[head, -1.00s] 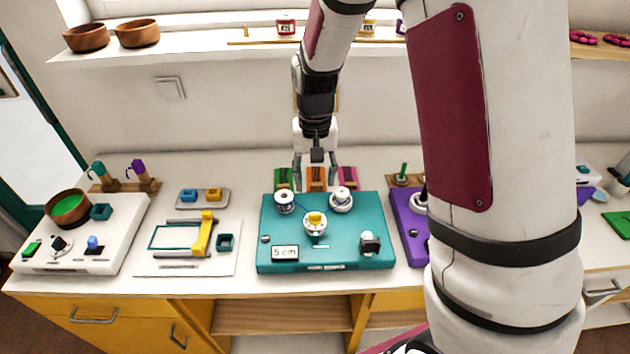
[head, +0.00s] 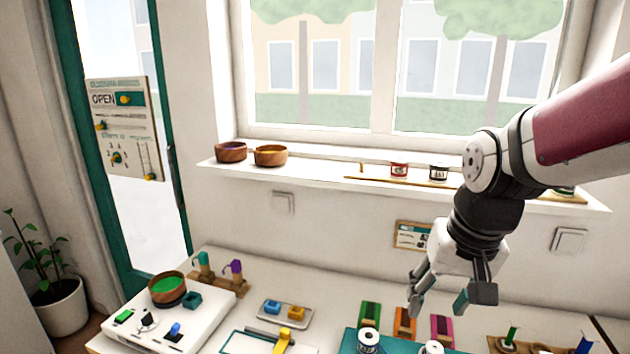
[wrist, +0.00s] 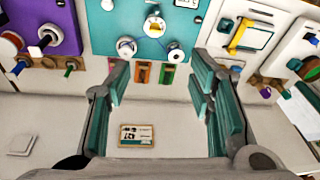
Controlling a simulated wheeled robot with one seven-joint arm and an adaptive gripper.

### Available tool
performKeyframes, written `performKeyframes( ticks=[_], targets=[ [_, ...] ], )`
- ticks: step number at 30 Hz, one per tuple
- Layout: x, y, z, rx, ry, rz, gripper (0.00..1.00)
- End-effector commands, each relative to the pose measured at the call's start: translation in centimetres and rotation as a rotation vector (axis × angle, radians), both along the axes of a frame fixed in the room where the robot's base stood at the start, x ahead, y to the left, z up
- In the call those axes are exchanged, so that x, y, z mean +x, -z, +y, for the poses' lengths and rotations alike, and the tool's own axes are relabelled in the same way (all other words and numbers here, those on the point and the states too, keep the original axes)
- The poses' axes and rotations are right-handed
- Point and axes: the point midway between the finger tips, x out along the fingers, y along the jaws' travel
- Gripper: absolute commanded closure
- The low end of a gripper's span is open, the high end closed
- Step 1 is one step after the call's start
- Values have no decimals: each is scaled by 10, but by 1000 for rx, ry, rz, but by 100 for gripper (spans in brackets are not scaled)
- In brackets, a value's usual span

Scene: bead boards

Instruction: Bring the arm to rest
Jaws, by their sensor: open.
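My gripper (head: 437,306) is open and empty in the head view, raised above the back of the counter at the right. In the wrist view my gripper (wrist: 160,105) shows its two teal-padded fingers spread wide with nothing between them. The teal board (head: 372,341) lies below and left of it, mostly cut off by the lower picture edge; it also shows in the wrist view (wrist: 105,30). My arm comes in from the right edge and bends down at the wrist.
A white board with a green-filled wooden bowl (head: 167,288) stands at the left. The windowsill (head: 330,178) holds bowls and jars behind my arm. Green, orange (head: 404,323) and pink blocks stand near my gripper. A small framed card (head: 412,236) hangs on the wall.

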Motion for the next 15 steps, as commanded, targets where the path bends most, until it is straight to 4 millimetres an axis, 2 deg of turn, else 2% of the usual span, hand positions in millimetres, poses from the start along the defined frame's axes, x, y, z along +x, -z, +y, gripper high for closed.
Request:
performKeyframes(
  ticks=[1,6,12,15],
  targets=[
    [-14,-13,0,-4,-14,-33,52],
    [-57,-42,-1,-29,-64,-118,52],
    [-103,-58,-2,-67,-111,-203,52],
    [-117,-61,-3,-83,-126,-230,52]
  ],
)
